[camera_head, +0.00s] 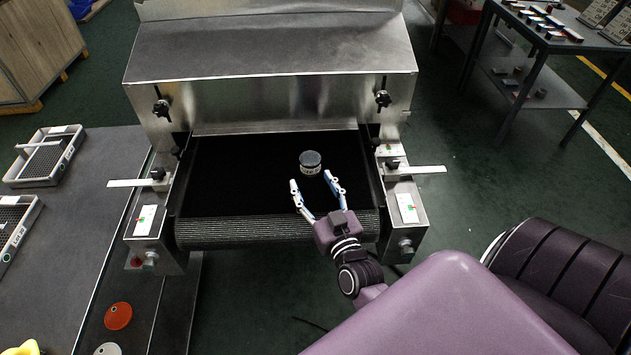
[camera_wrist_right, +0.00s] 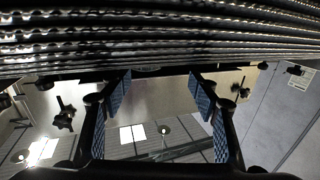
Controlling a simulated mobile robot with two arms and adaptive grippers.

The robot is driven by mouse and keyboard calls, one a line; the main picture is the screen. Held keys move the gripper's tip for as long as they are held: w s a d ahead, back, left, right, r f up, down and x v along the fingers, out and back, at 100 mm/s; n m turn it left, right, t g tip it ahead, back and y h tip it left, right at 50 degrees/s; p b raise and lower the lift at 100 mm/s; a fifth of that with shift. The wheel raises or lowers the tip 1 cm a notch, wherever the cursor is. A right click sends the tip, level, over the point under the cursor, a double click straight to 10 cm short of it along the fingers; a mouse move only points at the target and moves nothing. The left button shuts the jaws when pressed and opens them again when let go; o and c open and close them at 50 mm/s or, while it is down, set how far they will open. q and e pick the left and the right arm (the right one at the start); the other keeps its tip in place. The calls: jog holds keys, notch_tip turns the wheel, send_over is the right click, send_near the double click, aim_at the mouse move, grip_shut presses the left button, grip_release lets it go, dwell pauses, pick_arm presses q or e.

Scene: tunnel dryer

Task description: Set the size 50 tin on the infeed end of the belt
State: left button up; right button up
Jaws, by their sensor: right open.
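A small round tin (camera_head: 310,162) with a dark lid and a pale band stands upright on the black belt (camera_head: 240,180), near its front end and right of the middle. Its size marking is too small to read. My right gripper (camera_head: 312,181) is open, just in front of the tin, with its fingertips pointing at it and apart from it. In the right wrist view the open fingers (camera_wrist_right: 160,90) show with the ribbed belt (camera_wrist_right: 160,30) along the top; the tin cannot be made out clearly there. My left gripper is not in view.
The metal dryer housing (camera_head: 270,50) stands behind the belt. Side brackets with knobs flank it, including a right guide bar (camera_head: 420,169). A grey table (camera_head: 70,240) at left holds trays (camera_head: 45,157) and an orange disc (camera_head: 118,316). A shelf table (camera_head: 560,45) stands at far right.

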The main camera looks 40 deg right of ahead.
jog(key=b+v, duration=0.1)
jog(key=v, duration=1.1)
dwell(0.4)
